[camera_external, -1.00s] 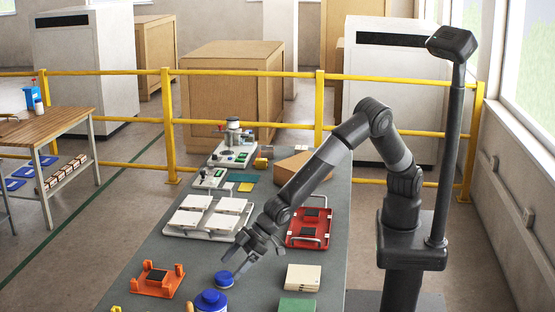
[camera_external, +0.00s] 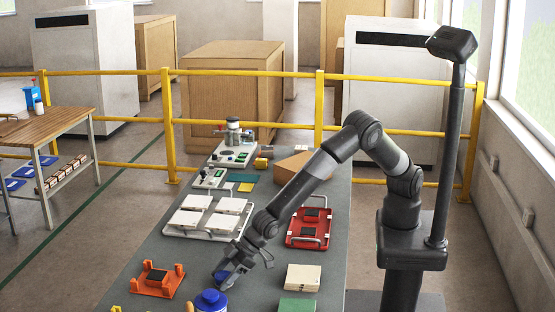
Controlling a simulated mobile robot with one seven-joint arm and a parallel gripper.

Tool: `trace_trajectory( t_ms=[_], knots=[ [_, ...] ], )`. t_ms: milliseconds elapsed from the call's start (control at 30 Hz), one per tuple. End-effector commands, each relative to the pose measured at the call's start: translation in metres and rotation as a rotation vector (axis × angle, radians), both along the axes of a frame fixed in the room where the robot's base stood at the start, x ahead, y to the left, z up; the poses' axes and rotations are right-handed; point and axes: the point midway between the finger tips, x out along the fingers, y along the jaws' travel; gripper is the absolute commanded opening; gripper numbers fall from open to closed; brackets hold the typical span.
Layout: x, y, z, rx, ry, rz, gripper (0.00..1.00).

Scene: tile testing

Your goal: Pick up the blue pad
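A small round blue pad (camera_external: 220,277) lies on the long grey table near its front, partly hidden by my gripper. My gripper (camera_external: 225,281) points down and is right at the pad, with its fingertips low, near the table top. Whether the fingers touch or close on the pad is too small to tell.
A blue-lidded jar (camera_external: 211,301) stands just in front of the pad. An orange fixture (camera_external: 158,280) is to the left, a cream block stack (camera_external: 303,277) and a green block (camera_external: 297,305) to the right. A white rack of tiles (camera_external: 205,236) and a red tray (camera_external: 309,241) lie behind.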

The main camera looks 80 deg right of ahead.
Motion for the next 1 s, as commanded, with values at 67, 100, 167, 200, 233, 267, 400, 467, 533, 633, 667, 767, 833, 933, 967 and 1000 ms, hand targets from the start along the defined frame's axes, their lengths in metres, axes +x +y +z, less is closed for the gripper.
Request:
trace_trajectory(
  t_ms=[67,100,167,200,233,267,400,467,533,633,667,767,833,933,967,1000],
  knots=[
    [0.0,0.0,0.0,0.0,0.0,0.0,0.51],
    [0.0,0.0,0.0,0.0,0.0,0.0,0.48],
    [0.0,0.0,0.0,0.0,0.0,0.0,0.43],
    [0.0,0.0,0.0,0.0,0.0,0.0,0.4],
    [0.0,0.0,0.0,0.0,0.0,0.0,0.37],
    [0.0,0.0,0.0,0.0,0.0,0.0,0.35],
    [0.0,0.0,0.0,0.0,0.0,0.0,0.27],
    [0.0,0.0,0.0,0.0,0.0,0.0,0.27],
    [0.0,0.0,0.0,0.0,0.0,0.0,0.27],
    [0.0,0.0,0.002,0.001,-0.001,0.0,0.27],
    [0.0,0.0,0.004,0.001,-0.001,0.0,0.27],
    [0.0,0.0,0.011,0.002,-0.001,-0.001,0.27],
    [0.0,0.0,0.019,0.003,-0.002,0.0,0.27],
    [0.0,0.001,0.038,0.004,-0.003,0.0,0.27],
    [0.0,0.001,0.045,0.005,-0.004,0.0,0.27],
    [0.004,-0.011,0.049,0.003,0.0,-0.006,0.27]
  ],
)
